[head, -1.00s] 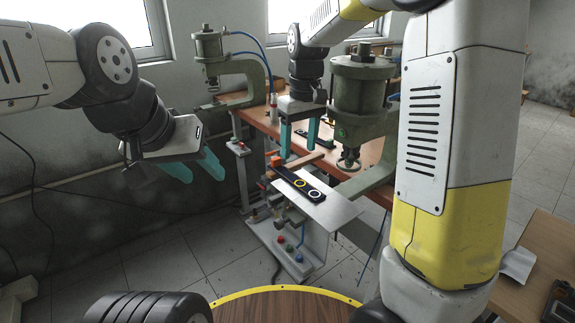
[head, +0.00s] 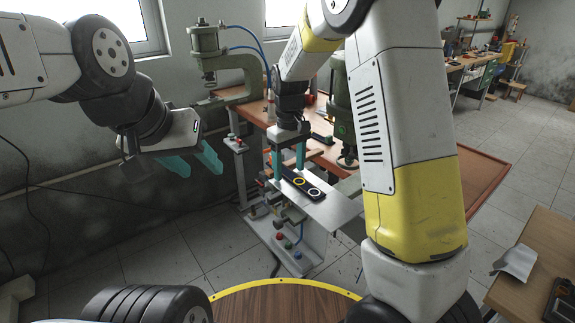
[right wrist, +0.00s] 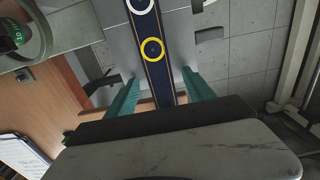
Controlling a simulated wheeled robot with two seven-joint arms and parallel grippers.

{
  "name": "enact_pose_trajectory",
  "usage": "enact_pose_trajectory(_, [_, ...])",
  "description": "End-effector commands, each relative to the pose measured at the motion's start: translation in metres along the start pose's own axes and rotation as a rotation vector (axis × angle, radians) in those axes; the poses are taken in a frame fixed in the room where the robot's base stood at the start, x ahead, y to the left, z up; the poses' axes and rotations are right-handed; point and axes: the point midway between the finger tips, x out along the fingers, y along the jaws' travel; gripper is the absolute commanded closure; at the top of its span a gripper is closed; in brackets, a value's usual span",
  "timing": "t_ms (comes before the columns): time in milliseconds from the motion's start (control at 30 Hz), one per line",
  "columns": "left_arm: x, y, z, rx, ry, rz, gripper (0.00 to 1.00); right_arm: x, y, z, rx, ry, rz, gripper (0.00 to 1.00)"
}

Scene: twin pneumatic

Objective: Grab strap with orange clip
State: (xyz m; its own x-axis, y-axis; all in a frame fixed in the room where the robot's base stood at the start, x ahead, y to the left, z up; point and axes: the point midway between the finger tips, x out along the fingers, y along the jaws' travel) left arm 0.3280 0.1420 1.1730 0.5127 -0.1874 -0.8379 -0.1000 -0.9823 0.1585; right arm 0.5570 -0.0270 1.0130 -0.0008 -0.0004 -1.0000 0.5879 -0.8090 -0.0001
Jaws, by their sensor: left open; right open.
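A dark strap with a yellow ring and a white ring (head: 314,192) lies on a light metal plate (head: 338,209) in the head view. In the right wrist view the strap (right wrist: 148,22) runs between the fingers and under the gripper body. Its far end, where the orange clip was seen earlier, is hidden behind my right gripper (head: 288,172). The right gripper is open, pointing down, with its fingers (right wrist: 160,82) on either side of the strap; I cannot tell whether they touch it. My left gripper (head: 197,166) is open and empty, off to the left in the air.
Two green presses stand at the table: one at the back left (head: 208,58), the other (head: 340,105) partly hidden behind my right arm. A control stand with coloured buttons (head: 290,245) is below the plate. A wooden table (head: 535,250) is at the right.

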Motion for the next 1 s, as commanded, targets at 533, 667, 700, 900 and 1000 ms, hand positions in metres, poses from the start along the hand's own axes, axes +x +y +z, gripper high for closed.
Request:
enact_pose_trajectory(533, [0.0, 0.0, 0.0, 0.0, 0.0, 0.0, 0.53, 0.0, 0.0, 0.0, 0.0, 0.001, 0.0, 1.0])
enact_pose_trajectory(667, [0.0, 0.0, 0.0, 0.0, 0.0, 0.0, 0.53, 0.0, 0.0, 0.0, 0.0, 0.001, 0.0, 1.0])
enact_pose_trajectory(700, [0.0, 0.0, 0.0, 0.0, 0.0, 0.0, 0.53, 0.0, 0.0, 0.0, 0.0, 0.001, 0.0, 1.0])
enact_pose_trajectory(900, [0.0, 0.0, 0.0, 0.0, 0.0, 0.0, 0.53, -0.006, 0.0, -0.001, 0.0, 0.003, 0.0, 1.0])
enact_pose_trajectory(1000, [0.0, 0.0, 0.0, 0.0, 0.0, 0.0, 0.53, -0.016, 0.0, -0.001, 0.0, 0.004, 0.001, 1.0])
